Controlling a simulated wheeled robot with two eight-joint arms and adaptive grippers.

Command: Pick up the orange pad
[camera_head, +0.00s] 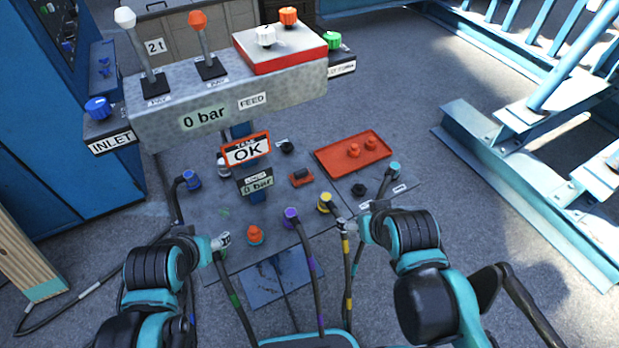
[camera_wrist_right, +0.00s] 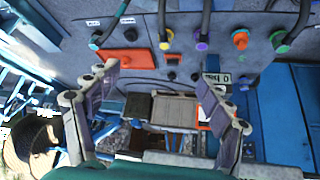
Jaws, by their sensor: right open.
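A small orange-red pad (camera_head: 301,178) with a dark strip across it lies on the grey panel (camera_head: 215,265), left of the orange tray (camera_head: 372,142). It looks like the small orange piece (camera_wrist_right: 173,57) in the right wrist view, beside the tray (camera_wrist_right: 125,59). My right gripper (camera_head: 345,228) is near the panel's front edge, beside the yellow-banded cable, apart from the pad. Its fingers (camera_wrist_right: 155,95) are spread with nothing clearly held between them. My left gripper (camera_head: 222,242) is at the panel's front left, by the green-banded cable's upper end; whether it grips that is unclear.
Cables rise from yellow (camera_head: 325,203) and purple (camera_head: 291,217) connectors. An orange connector (camera_head: 255,235) stands on the front left. An OK sign (camera_head: 247,150) and a lever console (camera_head: 225,100) stand behind. Blue steel beams (camera_head: 530,190) are at right.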

